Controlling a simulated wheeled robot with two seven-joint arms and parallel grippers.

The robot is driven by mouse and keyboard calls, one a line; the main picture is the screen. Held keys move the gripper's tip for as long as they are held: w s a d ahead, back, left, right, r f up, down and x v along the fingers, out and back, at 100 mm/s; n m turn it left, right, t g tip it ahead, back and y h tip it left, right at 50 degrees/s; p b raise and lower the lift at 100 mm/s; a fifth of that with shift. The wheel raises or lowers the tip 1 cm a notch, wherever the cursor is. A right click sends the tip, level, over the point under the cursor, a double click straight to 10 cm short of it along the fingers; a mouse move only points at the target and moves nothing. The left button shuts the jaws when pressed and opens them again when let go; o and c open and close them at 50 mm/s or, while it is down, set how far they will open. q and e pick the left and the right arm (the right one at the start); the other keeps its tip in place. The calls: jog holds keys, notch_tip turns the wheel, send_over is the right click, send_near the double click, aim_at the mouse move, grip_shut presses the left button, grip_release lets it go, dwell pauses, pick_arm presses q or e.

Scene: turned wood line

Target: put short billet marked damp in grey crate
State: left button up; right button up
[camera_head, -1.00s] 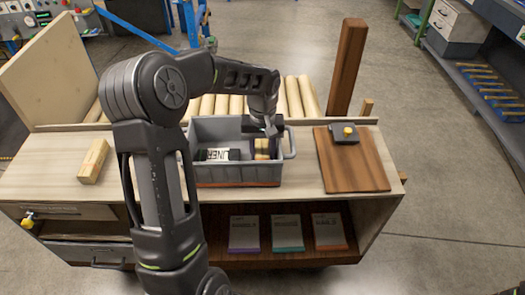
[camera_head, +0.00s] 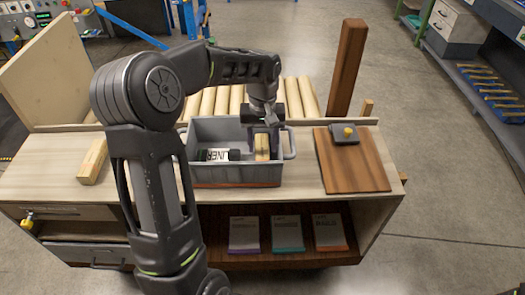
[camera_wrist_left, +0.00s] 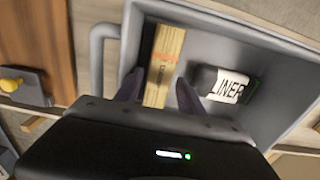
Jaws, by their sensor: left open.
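A short wooden billet (camera_head: 262,147) with a red mark on its face is inside the grey crate (camera_head: 235,174), at the crate's right end. In the left wrist view the billet (camera_wrist_left: 167,55) lies near the crate's handle end, its red lettering too blurred to read. My left gripper (camera_wrist_left: 158,80) is open, its fingers on either side of the billet's near part in that view; I cannot tell whether they touch it. In the head view the gripper is over the crate's right end. My right gripper is not in view.
A black bottle labelled LINER (camera_head: 217,155) lies in the crate's left part. Another light wooden block (camera_head: 93,162) lies on the bench at left. A brown board (camera_head: 350,170) with a dark yellow-knobbed device (camera_head: 345,134) is at right. Rollers (camera_head: 207,103) run behind the crate.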

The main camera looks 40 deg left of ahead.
aim_at(262, 152)
pick_arm(q)
notch_tip(262, 152, up, 8)
jog(key=shift+r, duration=0.2)
dwell(0.7)
